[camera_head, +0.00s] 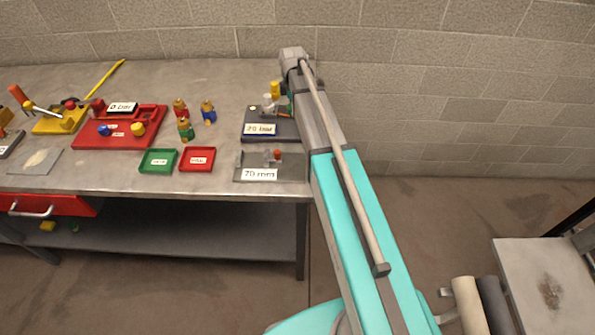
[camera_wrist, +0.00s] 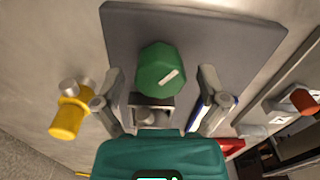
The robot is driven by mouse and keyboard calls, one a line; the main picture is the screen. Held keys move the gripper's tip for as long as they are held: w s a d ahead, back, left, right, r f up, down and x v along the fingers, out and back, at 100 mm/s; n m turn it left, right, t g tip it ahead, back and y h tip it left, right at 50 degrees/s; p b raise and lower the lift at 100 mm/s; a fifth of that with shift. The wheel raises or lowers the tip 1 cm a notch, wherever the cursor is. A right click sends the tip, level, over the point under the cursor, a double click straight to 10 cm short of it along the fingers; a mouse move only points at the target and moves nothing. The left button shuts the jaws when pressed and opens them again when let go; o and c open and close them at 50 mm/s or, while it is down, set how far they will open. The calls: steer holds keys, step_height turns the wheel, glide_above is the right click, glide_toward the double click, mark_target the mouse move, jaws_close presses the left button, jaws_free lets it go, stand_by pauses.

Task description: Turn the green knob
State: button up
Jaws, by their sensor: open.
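The green knob (camera_wrist: 162,70) is a faceted knob with a white mark on its face. It stands on a dark grey plate (camera_wrist: 225,38) in the wrist view. My gripper (camera_wrist: 160,78) is open, with one finger to the left of the knob and one to the right. I cannot tell whether either finger touches it. In the head view my arm reaches over the table's right end to the dark plate (camera_head: 252,117), which has a white label. The knob is hard to make out there.
A yellow fitting (camera_wrist: 66,116) is close to my left finger. A red knob (camera_wrist: 304,101) is on another plate at the right, also seen in the head view (camera_head: 277,154). Green (camera_head: 158,172) and red (camera_head: 197,170) trays and several painted figures stand farther left on the metal table (camera_head: 225,90).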

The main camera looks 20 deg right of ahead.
mark_target(297, 176)
steer(key=shift+r+n, duration=0.15)
steer(key=shift+n, duration=0.15)
step_height(297, 176, up, 14)
steer(key=p, duration=1.4)
steer(key=s+a+f+m+b, duration=0.2)
steer(key=s+f+m+b, duration=0.3)
steer(key=s, duration=0.3)
steer(key=s+a+f+m+b, duration=0.1)
steer(key=s+f+m+b, duration=0.4)
steer(key=s, duration=0.3)
steer(key=s+a+f+m+b, duration=0.2)
steer(key=s+f+m+b, duration=0.4)
steer(key=s, duration=0.3)
steer(key=shift+a+f, duration=0.1)
steer(key=shift+a, duration=0.25)
steer(key=shift+s+a+f+m, duration=0.1)
steer(key=shift+s+f+m, duration=0.15)
steer(key=shift+s+m, duration=0.2)
steer(key=shift+r, duration=0.1)
step_height(297, 176, up, 17)
steer(key=p, duration=1.6)
steer(key=shift+p, duration=0.35)
